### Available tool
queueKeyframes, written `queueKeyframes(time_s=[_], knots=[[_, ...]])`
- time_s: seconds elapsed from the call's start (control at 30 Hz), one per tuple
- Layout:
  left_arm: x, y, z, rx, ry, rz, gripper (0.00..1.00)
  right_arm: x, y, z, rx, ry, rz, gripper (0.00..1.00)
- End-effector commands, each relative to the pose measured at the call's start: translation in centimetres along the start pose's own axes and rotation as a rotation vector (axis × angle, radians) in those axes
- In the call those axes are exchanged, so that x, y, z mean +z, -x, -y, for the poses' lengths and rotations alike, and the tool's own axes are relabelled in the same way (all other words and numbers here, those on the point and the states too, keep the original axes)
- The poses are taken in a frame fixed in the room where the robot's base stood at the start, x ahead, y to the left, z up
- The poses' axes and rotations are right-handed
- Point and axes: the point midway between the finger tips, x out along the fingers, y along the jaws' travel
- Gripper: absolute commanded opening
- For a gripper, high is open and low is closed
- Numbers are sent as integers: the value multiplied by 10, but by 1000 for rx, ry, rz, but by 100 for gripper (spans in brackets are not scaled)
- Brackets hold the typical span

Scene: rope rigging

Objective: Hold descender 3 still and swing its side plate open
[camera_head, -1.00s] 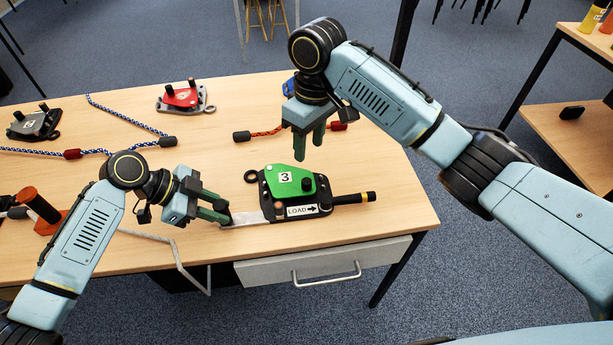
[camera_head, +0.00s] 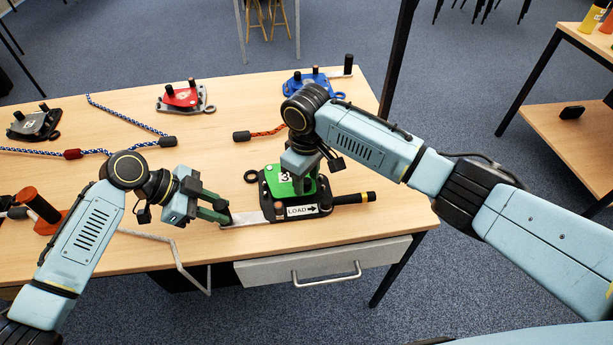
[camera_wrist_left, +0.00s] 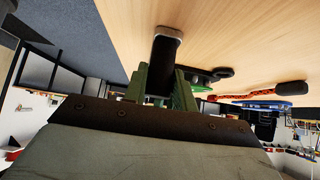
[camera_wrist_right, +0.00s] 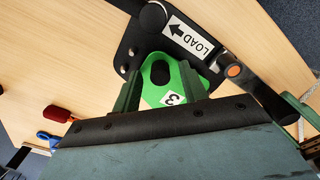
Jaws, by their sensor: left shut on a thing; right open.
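Descender 3 (camera_head: 268,207) lies on the table near the front edge, with a green side plate (camera_head: 274,182) on top and a black handle pointing right. A pale metal strip (camera_head: 252,218) runs left from it. My left gripper (camera_head: 221,211) is shut on a dark post (camera_wrist_left: 166,55) at the strip's left end. My right gripper (camera_head: 301,180) is open, pointing down over the green side plate. In the right wrist view its fingers stand either side of the plate's narrow end and a black knob (camera_wrist_right: 161,71). The plate looks closed over the body.
Red (camera_head: 182,98), blue (camera_head: 306,80) and grey (camera_head: 35,123) descenders stand further back. A blue-white rope (camera_head: 125,119) and an orange rope end (camera_head: 268,132) lie behind. A drawer (camera_head: 320,264) is under the front edge. Table right of descender 3 is clear.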

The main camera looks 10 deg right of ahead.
Motion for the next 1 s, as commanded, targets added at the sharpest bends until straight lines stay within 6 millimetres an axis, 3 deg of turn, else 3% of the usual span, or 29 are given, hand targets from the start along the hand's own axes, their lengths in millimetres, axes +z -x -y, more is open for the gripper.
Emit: queueKeyframes(time_s=[0.23,0.57,1.0], knots=[[0,0,0,-1,0,1,9,0,-1,0,0,1,0,43],[0,0,0,-1,0,1,9,0,-1,0,0,0,0,1],[0,0,0,-1,0,1,9,0,-1,-4,0,28,0,0]])
